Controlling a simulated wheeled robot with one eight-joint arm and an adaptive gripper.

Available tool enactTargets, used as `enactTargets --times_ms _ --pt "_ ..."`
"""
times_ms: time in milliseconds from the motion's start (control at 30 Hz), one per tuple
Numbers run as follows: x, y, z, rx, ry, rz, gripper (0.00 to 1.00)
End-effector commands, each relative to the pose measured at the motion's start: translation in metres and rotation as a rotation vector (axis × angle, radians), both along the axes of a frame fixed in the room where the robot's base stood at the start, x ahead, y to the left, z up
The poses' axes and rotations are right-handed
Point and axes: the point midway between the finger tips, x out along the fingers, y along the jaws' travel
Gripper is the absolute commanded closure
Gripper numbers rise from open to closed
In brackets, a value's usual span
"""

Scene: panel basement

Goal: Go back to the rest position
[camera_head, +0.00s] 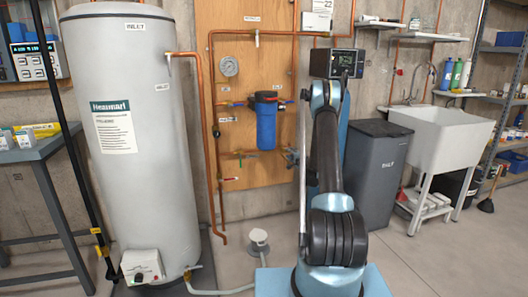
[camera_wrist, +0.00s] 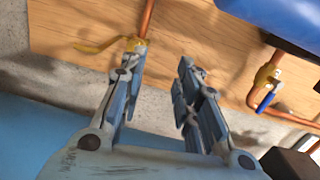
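My gripper (camera_wrist: 160,78) is open in the wrist view. Its two jointed fingers stand apart, with nothing between them. The left finger overlaps the lower part of a brass valve with a yellow handle (camera_wrist: 96,46); whether they touch cannot be told. In the head view my arm is raised in front of the wall, right of the wooden panel, and hides the gripper.
The wooden panel (camera_head: 266,50) carries copper pipes, a gauge (camera_head: 229,66) and a blue filter housing (camera_head: 266,122). A grey tank (camera_head: 133,190) stands left. A dark bin (camera_head: 377,172) and white sink (camera_head: 440,135) stand right. Some floor at right is clear.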

Motion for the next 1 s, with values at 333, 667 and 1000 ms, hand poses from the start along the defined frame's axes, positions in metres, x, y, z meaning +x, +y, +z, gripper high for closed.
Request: enactTargets --times_ms 333,667,1000 --pt "-0.039 0.038 0.081 -0.169 0.04 0.121 0.7" --pt "-0.095 0.069 0.138 -0.328 0.091 0.232 0.7" --pt "-0.169 0.091 0.178 -0.487 0.157 0.341 0.7"
